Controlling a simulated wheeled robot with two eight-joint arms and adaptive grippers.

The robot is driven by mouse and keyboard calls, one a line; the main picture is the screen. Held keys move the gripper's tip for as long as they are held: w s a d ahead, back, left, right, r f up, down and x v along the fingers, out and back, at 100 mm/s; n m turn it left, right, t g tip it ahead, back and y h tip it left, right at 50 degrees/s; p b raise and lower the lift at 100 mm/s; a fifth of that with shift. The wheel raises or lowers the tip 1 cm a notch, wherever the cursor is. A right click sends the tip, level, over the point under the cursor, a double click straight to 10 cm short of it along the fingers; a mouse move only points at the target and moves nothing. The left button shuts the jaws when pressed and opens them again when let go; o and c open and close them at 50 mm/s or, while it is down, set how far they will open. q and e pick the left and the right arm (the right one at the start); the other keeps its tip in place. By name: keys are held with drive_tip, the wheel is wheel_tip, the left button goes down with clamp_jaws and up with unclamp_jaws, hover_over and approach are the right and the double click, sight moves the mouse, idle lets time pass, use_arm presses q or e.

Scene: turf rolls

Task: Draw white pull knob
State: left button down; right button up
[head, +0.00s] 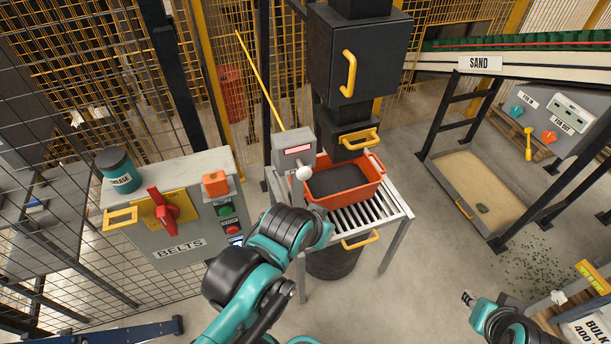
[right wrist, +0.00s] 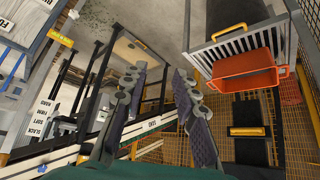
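The white pull knob (head: 303,173) sticks out from the front of a grey box (head: 293,149) with a red display, left of the orange bin. Nothing is seen touching it in the head view. My left arm (head: 285,229) reaches up from the bottom, its bent dark joints just below the knob. Its gripper is hidden or out of view. My right arm (head: 493,316) is low at the right, well away from the knob. In the right wrist view my right gripper (right wrist: 160,73) is open and empty, its two fingers apart.
The orange bin (head: 374,172) with dark contents stands on a roller table (head: 391,211) under a black hopper (head: 350,55). The BELTS cabinet (head: 148,235) with a red lever stands at left. A sand tray (head: 441,185) lies at right. Open floor (head: 415,270) separates my arms.

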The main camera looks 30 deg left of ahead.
drive_tip(key=shift+c, duration=0.4)
clamp_jaws()
idle(0.8)
